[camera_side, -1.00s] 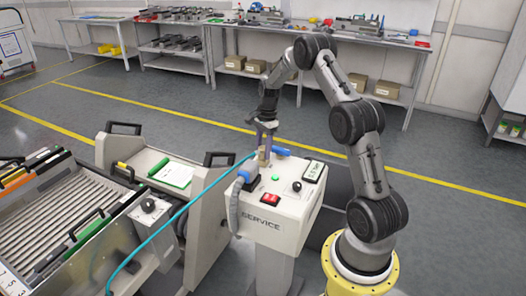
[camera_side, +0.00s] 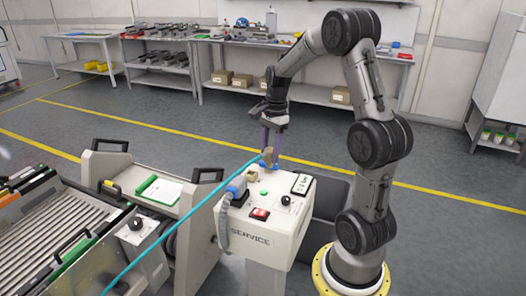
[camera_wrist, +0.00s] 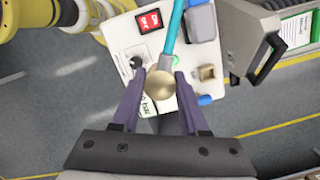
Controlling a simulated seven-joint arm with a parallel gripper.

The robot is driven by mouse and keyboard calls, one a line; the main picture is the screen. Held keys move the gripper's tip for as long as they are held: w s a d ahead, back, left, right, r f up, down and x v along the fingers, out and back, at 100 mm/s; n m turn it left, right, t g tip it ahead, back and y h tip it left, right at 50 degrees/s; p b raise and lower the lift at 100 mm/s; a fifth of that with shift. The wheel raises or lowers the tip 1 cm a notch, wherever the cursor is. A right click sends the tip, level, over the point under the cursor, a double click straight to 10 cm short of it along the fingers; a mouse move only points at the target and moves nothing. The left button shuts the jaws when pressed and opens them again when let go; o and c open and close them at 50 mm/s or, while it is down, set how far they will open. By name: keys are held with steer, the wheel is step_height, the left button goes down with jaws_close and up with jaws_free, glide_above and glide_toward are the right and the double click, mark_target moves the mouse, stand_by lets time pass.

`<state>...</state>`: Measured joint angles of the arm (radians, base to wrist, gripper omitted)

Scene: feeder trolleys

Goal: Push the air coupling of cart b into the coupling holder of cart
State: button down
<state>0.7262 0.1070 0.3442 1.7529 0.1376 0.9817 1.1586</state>
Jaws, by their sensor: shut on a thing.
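My gripper (camera_side: 268,150) is shut on the air coupling, a round brass-coloured piece (camera_wrist: 160,84), between its two purple fingers. A teal hose (camera_side: 190,218) runs from the coupling down to the lower left, across the cart side. A small tan block with an opening, apparently the coupling holder (camera_wrist: 207,73), is on the box top, to the right of the coupling in the wrist view; the coupling is apart from it. Which cart is cart b cannot be told.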

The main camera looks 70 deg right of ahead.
mark_target(271, 151)
steer(key=shift+s+a+r, duration=0.3)
steer(key=shift+s+r, duration=0.1)
steer(key=shift+r, duration=1.35)
steer(key=w+a+f+n, duration=0.3)
steer(key=a+f+n, duration=0.1)
steer(key=a+n, duration=0.3)
steer(key=w+a+f+n+g, duration=0.1)
steer(key=w+a+f+n, duration=0.3)
steer(key=a+n, duration=0.3)
steer(key=w+a+f+n+g+h, duration=0.1)
steer(key=w+a+f+n, duration=0.2)
steer(key=a+n, duration=0.5)
steer(key=shift+w+f, duration=0.4)
steer(key=shift+f, duration=0.5)
